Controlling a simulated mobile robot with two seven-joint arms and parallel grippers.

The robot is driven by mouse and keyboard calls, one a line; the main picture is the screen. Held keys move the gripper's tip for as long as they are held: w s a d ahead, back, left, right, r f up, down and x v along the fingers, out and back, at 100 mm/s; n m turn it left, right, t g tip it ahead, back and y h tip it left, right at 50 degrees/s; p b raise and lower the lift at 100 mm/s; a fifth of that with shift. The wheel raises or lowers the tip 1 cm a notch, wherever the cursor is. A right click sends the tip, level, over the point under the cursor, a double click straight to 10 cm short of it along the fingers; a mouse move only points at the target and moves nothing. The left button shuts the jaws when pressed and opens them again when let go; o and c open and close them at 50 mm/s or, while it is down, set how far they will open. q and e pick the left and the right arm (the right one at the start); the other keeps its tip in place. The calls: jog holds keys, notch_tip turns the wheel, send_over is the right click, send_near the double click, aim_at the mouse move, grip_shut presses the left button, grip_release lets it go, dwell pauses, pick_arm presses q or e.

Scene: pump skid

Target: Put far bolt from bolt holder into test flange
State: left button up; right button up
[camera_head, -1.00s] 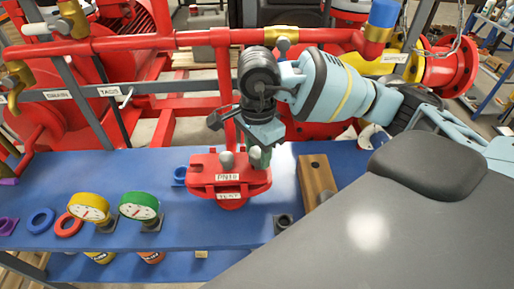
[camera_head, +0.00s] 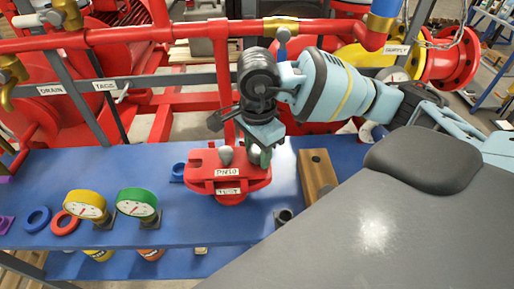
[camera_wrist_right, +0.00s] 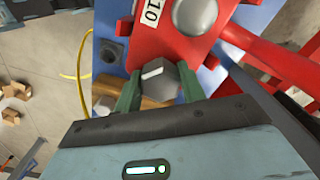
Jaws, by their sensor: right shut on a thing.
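The red test flange (camera_head: 205,178) stands on the blue bench, with PN10 and TEST labels. It also shows in the wrist view (camera_wrist_right: 150,30). My left gripper is out of view.
A yellow gauge (camera_head: 86,206) and a green gauge (camera_head: 137,204) stand left on the bench. Blue (camera_head: 38,219) and red (camera_head: 64,223) rings lie beside them. A dark socket block (camera_head: 284,216) sits near the front edge. Red pipework (camera_head: 150,33) runs behind.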

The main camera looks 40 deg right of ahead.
jog(key=o, duration=1.1)
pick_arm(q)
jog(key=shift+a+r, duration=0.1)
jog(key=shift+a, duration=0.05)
pick_arm(e)
notch_tip(320, 180, up, 7)
jog(key=shift+f, duration=0.2)
jog(key=shift+r, duration=0.65)
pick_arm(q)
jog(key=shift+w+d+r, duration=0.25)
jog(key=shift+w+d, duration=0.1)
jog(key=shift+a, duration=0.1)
